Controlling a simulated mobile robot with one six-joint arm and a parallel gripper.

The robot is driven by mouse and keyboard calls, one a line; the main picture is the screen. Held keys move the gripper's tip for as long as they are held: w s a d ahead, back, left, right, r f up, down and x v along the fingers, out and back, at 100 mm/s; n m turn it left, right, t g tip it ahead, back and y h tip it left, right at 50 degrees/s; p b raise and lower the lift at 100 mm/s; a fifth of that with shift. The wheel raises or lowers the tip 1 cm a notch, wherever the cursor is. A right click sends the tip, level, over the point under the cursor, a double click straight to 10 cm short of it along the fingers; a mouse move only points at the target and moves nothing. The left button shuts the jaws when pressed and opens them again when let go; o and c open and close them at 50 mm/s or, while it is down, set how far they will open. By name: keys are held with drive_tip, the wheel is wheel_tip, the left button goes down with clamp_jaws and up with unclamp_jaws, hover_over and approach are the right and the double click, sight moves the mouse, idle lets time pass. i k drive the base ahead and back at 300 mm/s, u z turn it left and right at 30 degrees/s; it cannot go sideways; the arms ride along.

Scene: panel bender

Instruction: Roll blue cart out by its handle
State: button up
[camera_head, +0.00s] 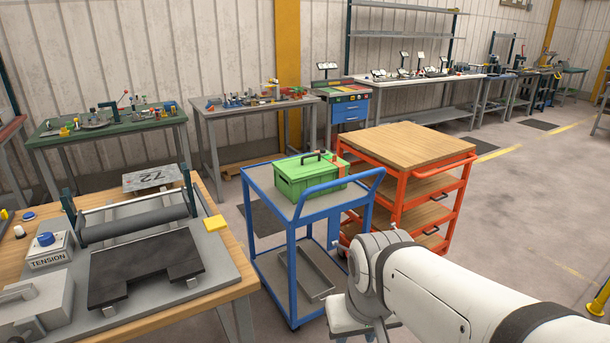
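The blue cart (293,233) stands in the middle of the view, with a grey top and a lower shelf. A green toolbox (311,180) with a dark grip sits on the cart's top, near the handle. My white arm comes in from the lower right and crosses in front of the cart's lower right side. My gripper (362,328) is low at the bottom edge, below and apart from the handle. It is mostly cut off, and its fingers cannot be made out clearly.
An orange cart (458,208) with wooden shelves stands close to the blue cart's right. A wooden workbench (246,284) with a roller and tension box is close on the left. More workbenches line the wall behind. Open floor (545,215) lies to the right.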

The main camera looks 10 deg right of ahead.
sight(281, 285)
drive_tip(key=i, duration=1.05)
drive_tip(key=z, duration=0.5)
